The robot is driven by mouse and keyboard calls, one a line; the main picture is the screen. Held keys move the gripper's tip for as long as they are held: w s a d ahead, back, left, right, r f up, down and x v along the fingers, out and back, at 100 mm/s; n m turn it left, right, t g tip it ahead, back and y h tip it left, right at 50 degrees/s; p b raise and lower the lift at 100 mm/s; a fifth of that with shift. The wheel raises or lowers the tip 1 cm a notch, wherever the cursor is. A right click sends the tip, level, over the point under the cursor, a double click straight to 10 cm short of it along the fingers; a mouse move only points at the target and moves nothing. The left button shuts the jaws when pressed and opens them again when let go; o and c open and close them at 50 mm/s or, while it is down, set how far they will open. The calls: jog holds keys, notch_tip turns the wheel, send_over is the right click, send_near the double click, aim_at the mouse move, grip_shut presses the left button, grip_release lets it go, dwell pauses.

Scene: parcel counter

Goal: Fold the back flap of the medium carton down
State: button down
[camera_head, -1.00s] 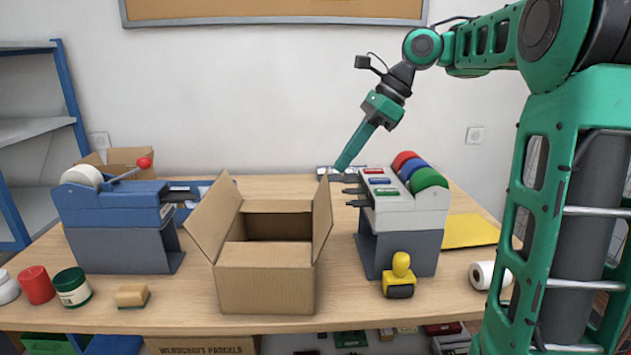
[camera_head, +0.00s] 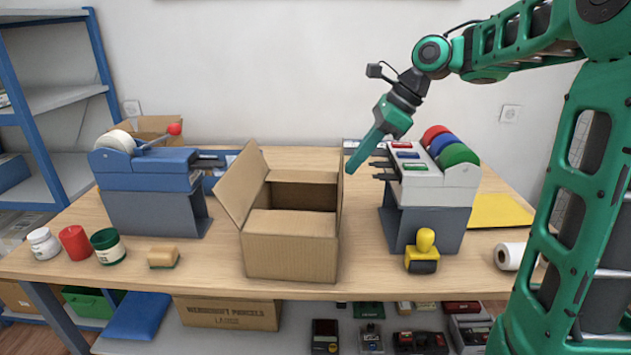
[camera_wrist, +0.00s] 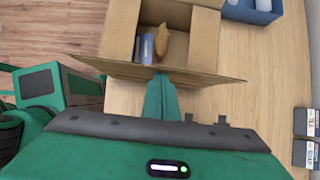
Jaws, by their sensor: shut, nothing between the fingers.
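The medium carton (camera_head: 290,258) stands open on the table. Its left flap (camera_head: 241,184) leans outward, and its right flap (camera_head: 341,190) stands edge-on. The front flap (camera_head: 291,223) looks folded inward. The back flap (camera_head: 303,176) shows as a shallow strip at the far side; its exact angle is unclear. In the wrist view the carton (camera_wrist: 203,42) holds a blue item (camera_wrist: 145,48) and an orange-brown item (camera_wrist: 162,40). My gripper (camera_head: 351,171) is shut and empty, its tip just right of the right flap. It also shows in the wrist view (camera_wrist: 160,80) beside that flap; contact is unclear.
A blue tape machine (camera_head: 145,172) stands left of the carton. A grey dispenser with coloured rolls (camera_head: 436,195) stands close to my gripper's right. A yellow-handled stamp (camera_head: 424,252) is in front of it. Jars and a sponge (camera_head: 162,257) lie front left.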

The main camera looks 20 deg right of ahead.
jog(key=w+a+f, duration=0.3)
jog(key=a+f, duration=0.2)
jog(key=a, duration=0.3)
jog(key=shift+f, duration=0.35)
dwell(0.5)
notch_tip(320, 180, up, 9)
dwell(0.6)
jog(key=shift+d, duration=0.1)
